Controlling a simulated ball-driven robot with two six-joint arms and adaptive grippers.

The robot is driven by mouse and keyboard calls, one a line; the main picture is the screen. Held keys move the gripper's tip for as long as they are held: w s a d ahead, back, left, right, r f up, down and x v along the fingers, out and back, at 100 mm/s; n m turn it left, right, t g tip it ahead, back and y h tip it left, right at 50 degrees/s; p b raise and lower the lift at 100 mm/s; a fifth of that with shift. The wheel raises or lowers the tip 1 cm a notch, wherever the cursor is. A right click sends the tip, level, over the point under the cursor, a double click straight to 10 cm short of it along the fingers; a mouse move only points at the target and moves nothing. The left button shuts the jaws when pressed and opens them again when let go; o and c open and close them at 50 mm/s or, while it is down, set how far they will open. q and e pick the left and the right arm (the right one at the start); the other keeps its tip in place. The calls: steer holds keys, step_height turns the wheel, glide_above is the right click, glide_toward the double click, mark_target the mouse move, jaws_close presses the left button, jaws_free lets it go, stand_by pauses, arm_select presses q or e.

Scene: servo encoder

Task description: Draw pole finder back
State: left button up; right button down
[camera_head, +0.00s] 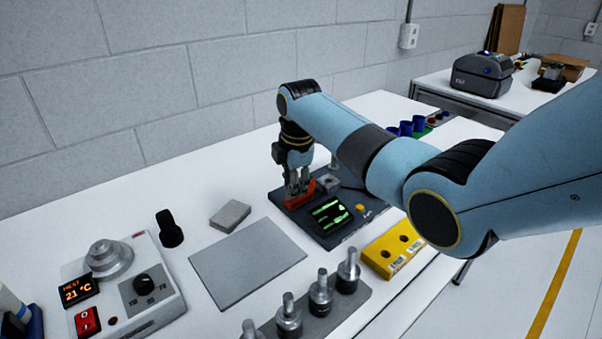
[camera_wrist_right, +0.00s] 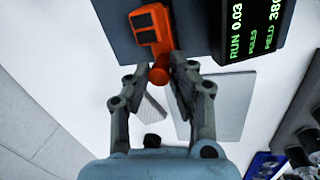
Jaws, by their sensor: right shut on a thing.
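The pole finder, as I take it, is the orange piece (camera_head: 291,203) at the left end of a dark grey instrument base (camera_head: 347,237). In the right wrist view the orange piece (camera_wrist_right: 152,32) has a block-shaped head and a rounded knob. My right gripper (camera_head: 297,190) points down at it, and its fingers (camera_wrist_right: 172,72) are closed around the knob end. The fingers partly hide the piece in the head view. A screen (camera_head: 330,214) with green text sits on the base; in the wrist view the screen (camera_wrist_right: 252,28) reads RUN 0.03. My left gripper is not in view.
A grey mat (camera_head: 247,262) and a small grey block (camera_head: 230,215) lie left of the base. A yellow block (camera_head: 393,249) with holes is in front right. A rack of metal holders (camera_head: 320,303) and a heater (camera_head: 125,290) stand nearer. Blue cups (camera_head: 406,128) stand behind my arm.

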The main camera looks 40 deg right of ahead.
steer(key=shift+a+f, duration=0.1)
steer(key=c, duration=1.1)
jaws_free()
steer(key=shift+a, duration=0.15)
steer(key=shift+c, duration=0.2)
steer(key=shift+r, duration=0.25)
step_height(320, 180, up, 11)
steer(key=s, duration=0.2)
steer(key=shift+s+r, duration=0.2)
